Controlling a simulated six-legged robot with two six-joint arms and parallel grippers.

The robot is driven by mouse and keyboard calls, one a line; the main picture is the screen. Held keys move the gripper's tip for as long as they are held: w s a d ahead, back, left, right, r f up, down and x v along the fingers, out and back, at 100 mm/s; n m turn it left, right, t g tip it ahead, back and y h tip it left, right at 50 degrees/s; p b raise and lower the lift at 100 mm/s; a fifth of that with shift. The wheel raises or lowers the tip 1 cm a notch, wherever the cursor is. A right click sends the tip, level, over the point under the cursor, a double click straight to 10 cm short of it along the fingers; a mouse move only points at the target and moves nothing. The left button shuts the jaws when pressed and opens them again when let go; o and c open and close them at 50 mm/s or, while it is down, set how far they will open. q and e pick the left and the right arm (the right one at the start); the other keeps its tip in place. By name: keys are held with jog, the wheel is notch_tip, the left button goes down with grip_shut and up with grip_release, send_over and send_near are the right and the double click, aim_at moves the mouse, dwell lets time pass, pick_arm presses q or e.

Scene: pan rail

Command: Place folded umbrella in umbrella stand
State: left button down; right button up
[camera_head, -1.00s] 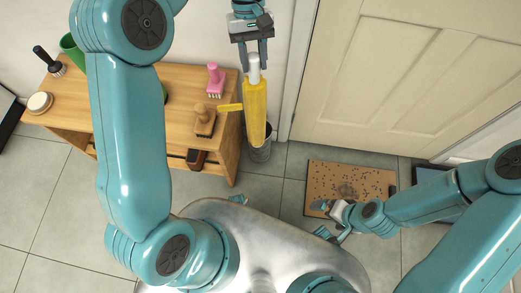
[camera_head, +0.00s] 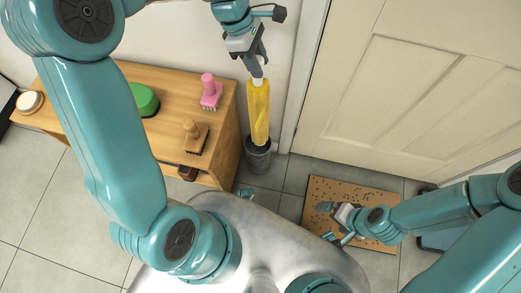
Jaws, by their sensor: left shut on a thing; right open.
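The folded yellow umbrella (camera_head: 259,110) hangs nearly upright, tilted slightly, in the upper middle of the head view. My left gripper (camera_head: 257,72) is shut on its pale handle at the top. The umbrella stand (camera_head: 258,160) is a small dark grey bucket on the floor directly below. The umbrella's lower end overlaps the stand's mouth; I cannot tell how deep it is inside. My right gripper (camera_head: 330,222) is open and empty, low over the doormat, well away from the stand.
A wooden bench (camera_head: 150,75) left of the stand carries a pink brush (camera_head: 210,92), a wooden brush (camera_head: 195,136), a green brush (camera_head: 145,100) and a round pale tin (camera_head: 29,102). A brown doormat (camera_head: 372,193) lies before the closed door (camera_head: 390,80).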

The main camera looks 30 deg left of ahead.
pick_arm(q)
jog(key=shift+w+n, duration=0.1)
jog(key=shift+n, duration=0.2)
notch_tip(320, 180, down, 28)
jog(key=b, duration=0.9)
jog(key=shift+a+f, duration=0.1)
jog(key=shift+f, duration=0.05)
jog(key=c, duration=0.8)
grip_release()
jog(key=shift+o, duration=0.2)
